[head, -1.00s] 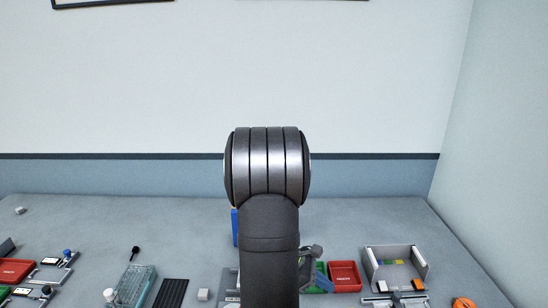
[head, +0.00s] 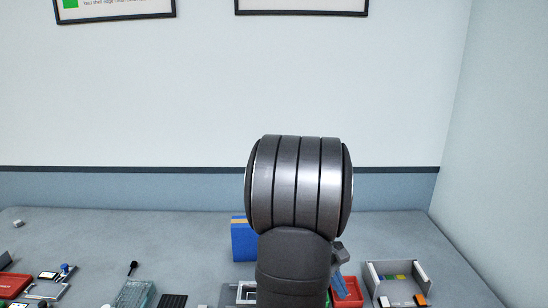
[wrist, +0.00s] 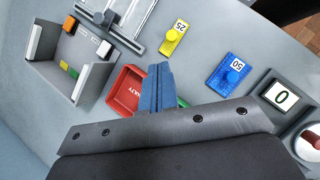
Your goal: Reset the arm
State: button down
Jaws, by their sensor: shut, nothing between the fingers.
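My gripper shows in the wrist view (wrist: 158,72) as two blue fingers pressed together, with nothing between them. The fingers appear over the edge of a red tray (wrist: 124,92); I cannot tell their height above it. In the head view my gripper (head: 341,286) is partly hidden behind my dark arm, near the same red tray (head: 349,291). My arm's large grey joint stands in front of the wall and hides the middle of the table.
A grey open box (wrist: 72,62) with coloured blocks is beside the red tray.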

jog(key=shift+s+d+r+m+y, duration=0.1)
jog(key=shift+d+r+m+y, duration=0.3)
jog(key=shift+d+m, duration=0.15)
jog(key=c, duration=1.3)
grip_release()
jog(key=shift+o, duration=0.2)
jog(key=s+d+r+m+t+y, duration=0.1)
jog(key=d+r+t, duration=0.1)
jog(key=d+r, duration=0.35)
jog(key=s+d+r+m+t+y, duration=0.1)
jog(key=d+r+m+t, duration=0.15)
jog(key=d, duration=0.55)
jog(key=shift+n, duration=0.5)
jog(key=x, duration=1.1)
jog(key=a+x, duration=0.1)
jog(key=x, duration=0.5)
jog(key=shift+s+f, duration=0.1)
jog(key=shift+s, duration=0.1)
grip_shut()
